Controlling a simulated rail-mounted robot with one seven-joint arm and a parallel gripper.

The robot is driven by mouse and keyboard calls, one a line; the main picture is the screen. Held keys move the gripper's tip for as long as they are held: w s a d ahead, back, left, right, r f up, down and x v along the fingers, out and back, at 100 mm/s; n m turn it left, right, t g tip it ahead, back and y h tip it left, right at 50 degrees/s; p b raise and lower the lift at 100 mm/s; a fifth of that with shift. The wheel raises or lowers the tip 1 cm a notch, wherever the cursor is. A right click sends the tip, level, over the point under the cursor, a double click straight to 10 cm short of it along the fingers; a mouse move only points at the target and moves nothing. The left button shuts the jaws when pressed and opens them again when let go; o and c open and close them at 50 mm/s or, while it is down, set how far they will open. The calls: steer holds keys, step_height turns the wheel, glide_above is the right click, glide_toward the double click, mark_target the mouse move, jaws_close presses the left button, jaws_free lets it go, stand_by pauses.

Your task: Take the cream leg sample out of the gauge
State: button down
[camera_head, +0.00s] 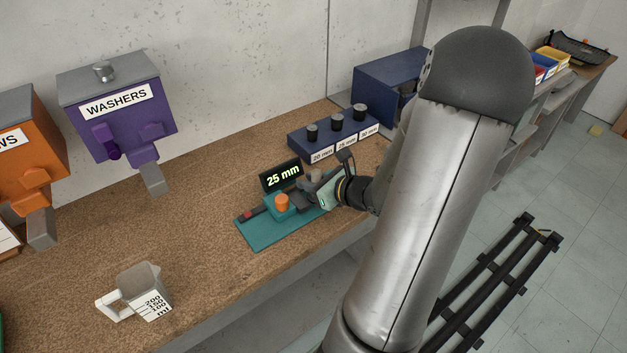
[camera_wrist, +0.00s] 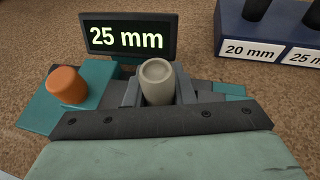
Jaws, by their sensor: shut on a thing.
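The cream leg sample (camera_wrist: 157,82) is a short rounded peg, upright in the middle of the wrist view. My gripper (camera_wrist: 158,95) is shut on it, with dark grey pieces close on both sides. The gauge has a teal base (camera_head: 263,234), an orange knob (camera_head: 282,201) and a dark display (camera_head: 282,176) reading 25 mm. The knob also shows left of the sample in the wrist view (camera_wrist: 67,85). The sample is at the gauge, in front of the display. Its lower end is hidden, so I cannot tell whether it touches the gauge. In the head view my gripper (camera_head: 318,180) partly covers the gauge.
A blue block (camera_head: 300,143) labelled 20, 25 and 30 mm holds three black-topped pegs behind the gauge. A purple washers dispenser (camera_head: 120,105) and an orange dispenser (camera_head: 32,140) stand left. A measuring jug (camera_head: 140,290) is front left. The bench between is clear.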

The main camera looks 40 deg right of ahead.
steer(key=shift+a, duration=0.1)
steer(key=c, duration=1.1)
jaws_free()
steer(key=shift+c, duration=0.2)
steer(key=shift+s, duration=0.1)
steer(key=v, duration=1.7)
steer(key=shift+r, duration=0.25)
